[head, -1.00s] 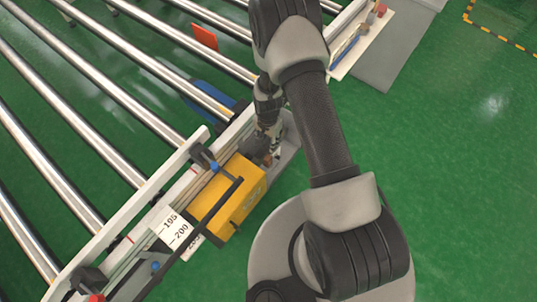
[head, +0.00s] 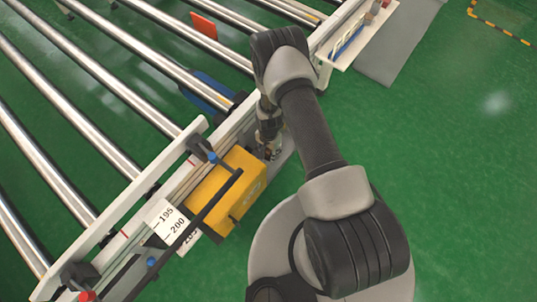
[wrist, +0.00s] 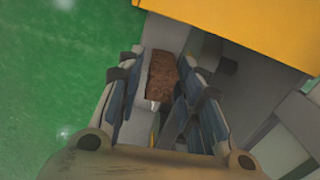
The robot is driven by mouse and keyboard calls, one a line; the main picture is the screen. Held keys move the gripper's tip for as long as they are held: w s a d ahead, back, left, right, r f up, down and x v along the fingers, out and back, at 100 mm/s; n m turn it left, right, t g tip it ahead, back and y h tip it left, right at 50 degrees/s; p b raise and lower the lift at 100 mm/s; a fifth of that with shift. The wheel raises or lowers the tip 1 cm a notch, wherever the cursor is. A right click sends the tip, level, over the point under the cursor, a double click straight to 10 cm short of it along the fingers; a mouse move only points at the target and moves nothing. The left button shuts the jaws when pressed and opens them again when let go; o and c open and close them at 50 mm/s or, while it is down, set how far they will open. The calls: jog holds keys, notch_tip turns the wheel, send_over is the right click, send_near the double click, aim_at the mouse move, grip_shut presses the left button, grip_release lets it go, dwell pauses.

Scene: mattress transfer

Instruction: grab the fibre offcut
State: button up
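The fibre offcut, a brown speckled block (wrist: 164,76), lies between the fingers of my gripper (wrist: 160,72) in the wrist view. The gripper is open around it. The right finger is close to the block's side, and contact is unclear. A pale strip shows between the block and the left finger. In the head view my gripper (head: 268,153) points down beside the yellow box (head: 226,188), at the outer edge of the conveyor frame. The offcut cannot be made out there.
The yellow box (wrist: 262,25) stands close by at the upper right of the wrist view. A black bar (head: 205,208) crosses the box. A blue object (head: 206,90) and an orange plate (head: 204,25) lie among the rollers. Green floor (head: 450,180) is clear to the right.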

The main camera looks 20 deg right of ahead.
jog(key=shift+f, duration=0.9)
jog(key=shift+r, duration=0.1)
jog(key=c, duration=0.6)
jog(key=shift+o, duration=0.2)
